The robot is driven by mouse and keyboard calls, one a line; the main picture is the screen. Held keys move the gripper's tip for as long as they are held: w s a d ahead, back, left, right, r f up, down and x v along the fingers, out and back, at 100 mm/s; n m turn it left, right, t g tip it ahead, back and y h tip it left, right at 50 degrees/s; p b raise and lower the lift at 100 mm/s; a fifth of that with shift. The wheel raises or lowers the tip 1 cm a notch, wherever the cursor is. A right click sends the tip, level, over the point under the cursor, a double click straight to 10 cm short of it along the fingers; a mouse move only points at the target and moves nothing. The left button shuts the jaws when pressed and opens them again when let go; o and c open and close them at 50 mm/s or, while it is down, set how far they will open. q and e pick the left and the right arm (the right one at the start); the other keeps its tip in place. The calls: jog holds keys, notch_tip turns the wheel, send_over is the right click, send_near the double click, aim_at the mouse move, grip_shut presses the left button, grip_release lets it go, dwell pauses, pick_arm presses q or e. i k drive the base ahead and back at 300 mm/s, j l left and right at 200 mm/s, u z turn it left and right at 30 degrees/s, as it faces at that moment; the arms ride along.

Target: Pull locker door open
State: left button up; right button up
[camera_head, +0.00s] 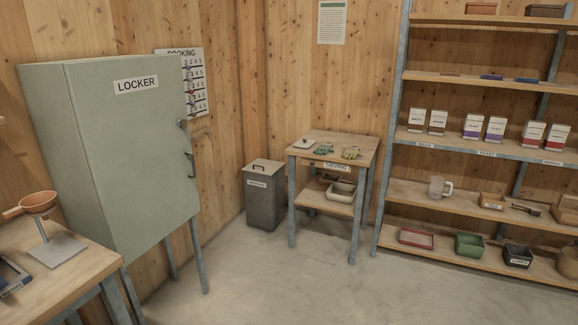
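The locker (85,190) is a grey-green metal cabinet on thin grey legs at the left, against the wooden wall. Its door (135,160) bears a white "LOCKER" label and faces into the room. A dark handle (190,165) sits at the door's right edge, with a small round lock or knob (182,123) above it. The door looks shut. Neither of my grippers shows in the head view.
A workbench (88,232) with an orange funnel on a stand (40,202) is near the locker's lower left. A lidded grey bin (264,200), a small table (367,150) and shelving (470,148) stand along the back. The concrete floor (290,285) is clear.

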aim_at(128, 111)
jog(key=i, duration=1.4)
jog(key=i+l+u, duration=0.1)
jog(key=i+u, duration=0.3)
jog(key=i+l+u, duration=0.25)
jog(key=i+u, duration=0.15)
jog(key=i, duration=0.1)
